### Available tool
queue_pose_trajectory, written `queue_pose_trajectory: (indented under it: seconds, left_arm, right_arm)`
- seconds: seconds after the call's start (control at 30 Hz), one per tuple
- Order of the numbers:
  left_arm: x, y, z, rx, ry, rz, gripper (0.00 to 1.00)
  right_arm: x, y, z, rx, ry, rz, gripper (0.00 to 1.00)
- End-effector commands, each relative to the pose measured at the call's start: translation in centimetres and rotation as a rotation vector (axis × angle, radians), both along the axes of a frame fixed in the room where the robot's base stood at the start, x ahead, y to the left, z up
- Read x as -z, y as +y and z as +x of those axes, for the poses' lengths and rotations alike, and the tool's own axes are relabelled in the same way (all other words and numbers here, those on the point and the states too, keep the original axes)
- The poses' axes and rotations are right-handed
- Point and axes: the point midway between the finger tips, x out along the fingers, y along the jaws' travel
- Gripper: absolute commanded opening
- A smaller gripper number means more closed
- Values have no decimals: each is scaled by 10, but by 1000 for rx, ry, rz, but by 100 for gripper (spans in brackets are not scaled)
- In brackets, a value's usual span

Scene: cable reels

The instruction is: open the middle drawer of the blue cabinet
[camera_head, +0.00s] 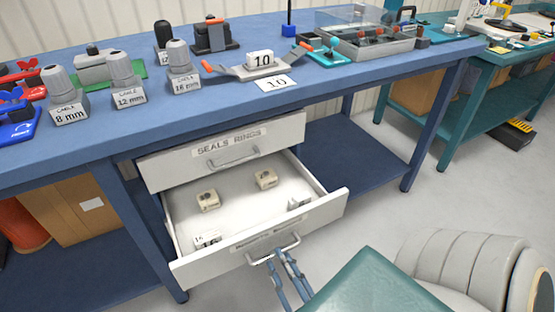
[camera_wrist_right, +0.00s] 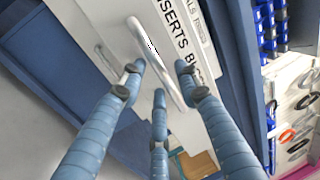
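A white drawer (camera_head: 328,212) under the blue workbench stands pulled well out, below a shut drawer labelled SEALS RINGS (camera_head: 222,152). Several small labelled blocks lie inside it. Its metal handle (camera_head: 275,249) is on the front; in the wrist view the handle (camera_wrist_right: 152,58) sits beside lettering starting INSERTS. Another handle (camera_wrist_right: 104,60) shows left of it. My right gripper (camera_head: 284,258) is at the handle in the head view. In the wrist view its three blue fingers (camera_wrist_right: 158,78) are spread apart around the handle; contact is unclear. My left gripper is not in view.
A cardboard box (camera_head: 75,215) is below at left. Grey floor (camera_head: 400,215) is open at right, before a teal bench (camera_head: 480,78).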

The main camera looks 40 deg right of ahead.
Motion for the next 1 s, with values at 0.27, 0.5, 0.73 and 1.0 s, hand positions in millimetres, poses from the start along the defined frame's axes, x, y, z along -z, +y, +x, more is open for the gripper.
queue_pose_trajectory:
  seconds: [0.27, 0.5, 0.73, 1.0]
  left_arm:
    - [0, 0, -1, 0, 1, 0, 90]
    - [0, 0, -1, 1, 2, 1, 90]
    - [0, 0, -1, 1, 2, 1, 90]
    - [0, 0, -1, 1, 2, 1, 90]
  right_arm:
    - [13, 14, -58, 0, 5, 0, 33]
    - [19, 21, -89, 1, 2, 1, 33]
    - [19, 22, -94, 1, -1, 1, 33]
    - [19, 22, -93, 1, -1, 0, 33]
